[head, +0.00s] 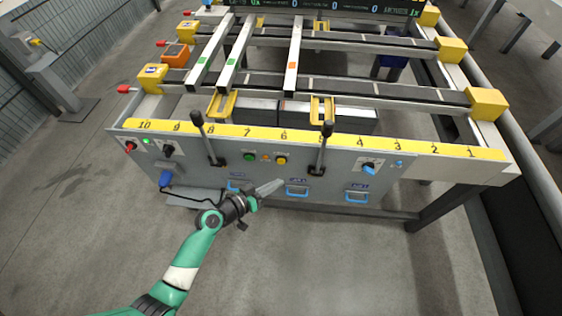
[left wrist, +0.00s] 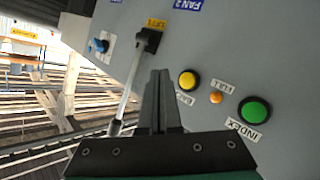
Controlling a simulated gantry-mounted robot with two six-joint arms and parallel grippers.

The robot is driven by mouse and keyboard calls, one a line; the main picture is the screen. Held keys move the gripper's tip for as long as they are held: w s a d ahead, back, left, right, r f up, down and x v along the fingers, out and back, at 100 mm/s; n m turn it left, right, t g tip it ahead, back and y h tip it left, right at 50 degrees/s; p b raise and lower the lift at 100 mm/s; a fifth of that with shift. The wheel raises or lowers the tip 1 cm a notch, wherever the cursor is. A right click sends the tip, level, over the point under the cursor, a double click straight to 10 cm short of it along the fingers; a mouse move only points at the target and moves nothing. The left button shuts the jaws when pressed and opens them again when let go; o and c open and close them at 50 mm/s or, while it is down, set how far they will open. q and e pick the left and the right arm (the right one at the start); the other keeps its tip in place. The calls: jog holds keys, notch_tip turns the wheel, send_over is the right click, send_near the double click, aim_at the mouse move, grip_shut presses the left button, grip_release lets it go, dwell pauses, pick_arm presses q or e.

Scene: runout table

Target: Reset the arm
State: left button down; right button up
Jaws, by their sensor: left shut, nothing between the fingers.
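My left gripper (head: 268,188) is shut and empty, low in front of the grey control panel (head: 215,180) of the runout table, just below the green button (head: 250,156) and yellow button (head: 281,160). In the left wrist view the shut fingers (left wrist: 160,80) point at the panel. The yellow button (left wrist: 187,80) and green button (left wrist: 254,110) are to their right, and a lever (left wrist: 130,85) is to their left. Whether the fingertips touch the panel cannot be told. My right gripper does not show.
Two levers with black knobs (head: 197,118) (head: 328,128) stick up from the panel's front. Blue handles (head: 297,191) sit along its lower edge. Long bars (head: 293,60) lie across the table's rails above. The floor (head: 330,265) in front is clear.

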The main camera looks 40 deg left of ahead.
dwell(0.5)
pick_arm(q)
jog(key=w+d+r+m+t+h+p, duration=0.1)
jog(key=w+d+r+m+p, duration=0.2)
jog(key=r, duration=0.8)
jog(key=w+d+r+m+t+h+p, duration=0.1)
jog(key=w+d+r+t+h+p, duration=0.3)
jog(key=r, duration=0.6)
jog(key=w+d+r+m+t+p, duration=0.1)
jog(key=d+r+m, duration=0.2)
jog(key=r, duration=1.2)
jog(key=d+r+m+t+p, duration=0.15)
jog(key=d+r, duration=0.25)
jog(key=r, duration=1)
jog(key=s+d+r+m+t+h+p, duration=0.1)
jog(key=s+r, duration=0.1)
jog(key=r, duration=0.5)
jog(key=s+d+r+m+h+p, duration=0.1)
jog(key=s+r, duration=0.2)
jog(key=r, duration=0.3)
jog(key=s+a+r+n+t+y, duration=0.4)
jog(key=s+r+t+y, duration=0.1)
jog(key=s+r, duration=0.6)
notch_tip(320, 180, up, 38)
jog(key=w+n+y+p, duration=0.1)
jog(key=p, duration=3.7)
jog(key=shift+w+a+f+g, duration=0.2)
jog(key=shift+w+g, duration=0.05)
jog(key=shift+g, duration=0.1)
